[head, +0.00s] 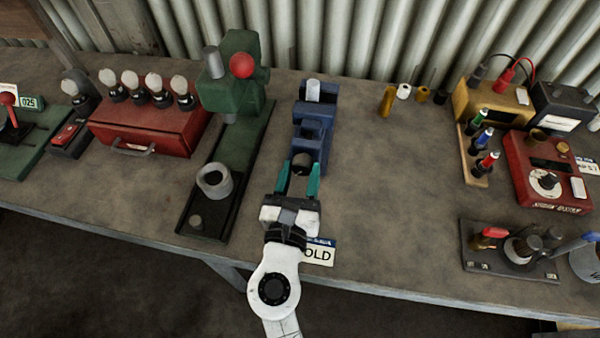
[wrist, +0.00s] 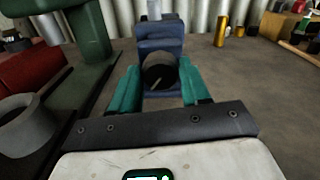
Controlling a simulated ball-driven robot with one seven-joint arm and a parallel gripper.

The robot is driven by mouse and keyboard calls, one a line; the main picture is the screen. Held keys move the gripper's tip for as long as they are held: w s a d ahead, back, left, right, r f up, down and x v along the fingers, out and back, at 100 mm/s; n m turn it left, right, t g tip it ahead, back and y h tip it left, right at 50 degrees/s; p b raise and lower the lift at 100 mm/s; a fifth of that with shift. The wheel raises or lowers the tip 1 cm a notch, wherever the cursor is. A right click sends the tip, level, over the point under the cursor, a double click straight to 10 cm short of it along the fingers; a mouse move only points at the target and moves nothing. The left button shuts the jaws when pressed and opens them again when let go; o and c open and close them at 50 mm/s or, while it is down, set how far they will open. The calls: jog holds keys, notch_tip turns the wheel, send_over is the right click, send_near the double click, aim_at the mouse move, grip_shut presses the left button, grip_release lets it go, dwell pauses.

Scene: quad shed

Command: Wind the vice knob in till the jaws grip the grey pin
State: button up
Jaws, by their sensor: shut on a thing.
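The blue vice (head: 314,130) stands on the bench in the middle of the head view, and its body also shows in the wrist view (wrist: 160,42). The grey pin (head: 313,91) stands upright at the vice's far end; its lower part is hidden, so I cannot tell whether the jaws touch it. The dark round knob (head: 301,160) is at the vice's near end; in the wrist view the knob (wrist: 160,72) shows a pale line slanting on its face. My gripper (head: 298,178) has its teal fingers on either side of the knob, shut on it.
A green press (head: 232,90) with a red ball and a grey cup (head: 214,181) stands close to the left. A card reading "OLD" (head: 320,252) lies at the front edge.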

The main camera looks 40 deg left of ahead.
jog(key=c, duration=0.3)
jog(key=shift+d+f+m+b, duration=0.1)
jog(key=shift+m+b, duration=0.25)
jog(key=shift+m, duration=0.35)
jog(key=shift+m+b, duration=0.3)
jog(key=shift+m, duration=0.9)
jog(key=o, duration=1.1)
jog(key=shift+c, duration=0.2)
